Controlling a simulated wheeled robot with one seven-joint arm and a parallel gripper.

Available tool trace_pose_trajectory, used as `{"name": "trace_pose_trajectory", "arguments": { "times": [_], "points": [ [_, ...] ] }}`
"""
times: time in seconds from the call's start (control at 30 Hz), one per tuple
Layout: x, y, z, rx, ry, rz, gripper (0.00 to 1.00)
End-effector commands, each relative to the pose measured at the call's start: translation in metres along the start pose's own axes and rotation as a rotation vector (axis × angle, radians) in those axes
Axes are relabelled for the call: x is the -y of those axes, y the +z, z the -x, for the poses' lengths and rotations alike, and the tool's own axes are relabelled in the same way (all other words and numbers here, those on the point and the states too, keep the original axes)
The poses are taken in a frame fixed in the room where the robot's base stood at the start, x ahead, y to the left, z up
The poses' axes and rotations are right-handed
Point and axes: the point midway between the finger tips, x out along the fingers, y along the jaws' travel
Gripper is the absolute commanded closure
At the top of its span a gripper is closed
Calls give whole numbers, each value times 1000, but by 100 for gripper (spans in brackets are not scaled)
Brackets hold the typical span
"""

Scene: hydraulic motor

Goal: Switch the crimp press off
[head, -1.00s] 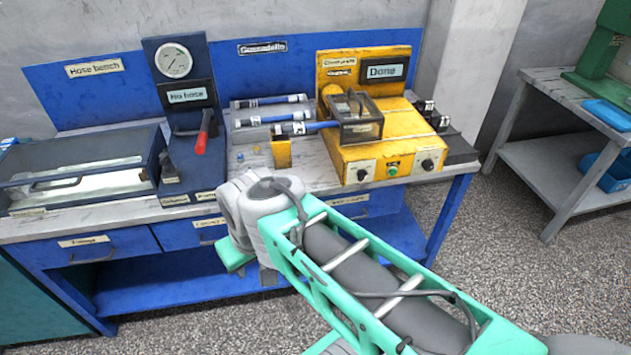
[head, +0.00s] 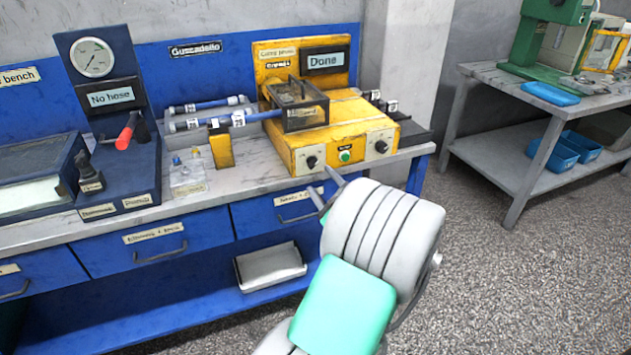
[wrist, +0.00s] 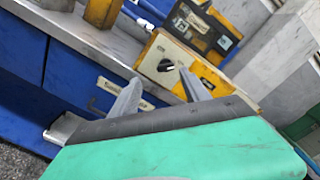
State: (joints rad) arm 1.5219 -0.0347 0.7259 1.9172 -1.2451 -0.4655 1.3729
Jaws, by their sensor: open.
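The yellow crimp press (head: 345,115) stands on the bench, and its display (head: 323,61) reads "Done". My gripper (head: 326,187) is open and empty, just in front of and below the panel's left part. One knob's pointer is too small to read in the head view. A hose (head: 262,115) runs into the clear-covered press head (head: 300,105).
A yellow block (head: 221,148) and small fittings (head: 185,170) stand left of the press on the bench. A red-handled lever (head: 125,135) is farther left. Blue drawers (head: 290,208) lie below the bench edge. Open floor (head: 520,270) is at the right.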

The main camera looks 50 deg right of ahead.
Motion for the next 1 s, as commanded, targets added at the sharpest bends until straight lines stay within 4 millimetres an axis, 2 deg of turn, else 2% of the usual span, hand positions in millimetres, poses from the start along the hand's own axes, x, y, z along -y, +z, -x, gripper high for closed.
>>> {"name": "trace_pose_trajectory", "arguments": {
  "times": [0.03,0.13,0.4,0.5,0.8,1.0],
  "points": [
    [6,-7,2,-4,-26,-27,45],
    [9,-6,-8,-3,-33,-36,45],
    [10,-5,-59,-2,-29,-31,45],
    [10,-6,-70,-3,-29,-31,45],
    [11,-6,-74,-5,-30,-30,46],
    [11,-6,-74,-5,-30,-29,63]
  ]
}}
